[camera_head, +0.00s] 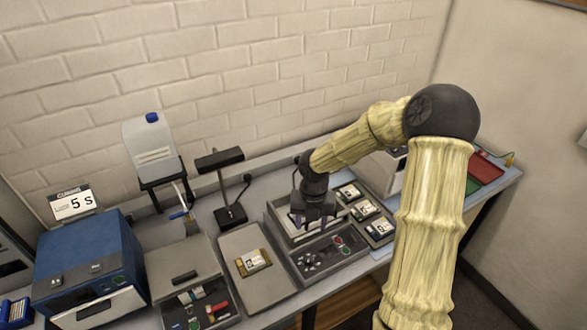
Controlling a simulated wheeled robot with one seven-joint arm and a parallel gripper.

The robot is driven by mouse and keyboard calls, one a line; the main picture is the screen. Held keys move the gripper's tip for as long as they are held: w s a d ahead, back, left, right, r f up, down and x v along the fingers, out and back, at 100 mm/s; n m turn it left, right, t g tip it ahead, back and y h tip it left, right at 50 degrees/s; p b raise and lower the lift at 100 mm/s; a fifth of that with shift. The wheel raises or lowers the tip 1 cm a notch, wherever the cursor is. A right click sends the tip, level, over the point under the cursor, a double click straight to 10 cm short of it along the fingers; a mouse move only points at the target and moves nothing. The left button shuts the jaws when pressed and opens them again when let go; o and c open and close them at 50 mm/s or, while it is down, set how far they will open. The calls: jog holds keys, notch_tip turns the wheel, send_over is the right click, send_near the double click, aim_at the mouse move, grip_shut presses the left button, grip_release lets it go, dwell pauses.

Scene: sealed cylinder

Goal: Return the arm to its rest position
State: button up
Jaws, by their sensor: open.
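My arm rises from the lower right, bends at a dark elbow and reaches left over the bench. My gripper (314,217) points down over a grey machine (325,258) with a control panel of buttons and a knob. Its jaws are open. The fingertips are small and dark against the machine, so I cannot tell whether they touch it. I see nothing clearly held between them.
Left of the machine lies a grey plate (262,285) with a small labelled item (252,263). A lamp-like stand (229,190), a blue box (90,262) and a bottle on a stand (150,148) are farther left. Small labelled modules (364,209) sit right of my gripper. A brick wall (200,70) stands behind.

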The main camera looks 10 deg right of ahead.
jog(key=shift+s, duration=0.1)
jog(key=s+r+m+t+b, duration=0.1)
jog(key=s+m+b, duration=0.2)
jog(key=s+m, duration=0.4)
jog(key=s+r+m+t+b, duration=0.1)
jog(key=s+m+b, duration=0.3)
jog(key=m, duration=2.2)
jog(key=s, duration=0.4)
jog(key=shift+t+b, duration=0.3)
jog(key=shift+w+a+r, duration=0.1)
jog(key=shift+c, duration=0.4)
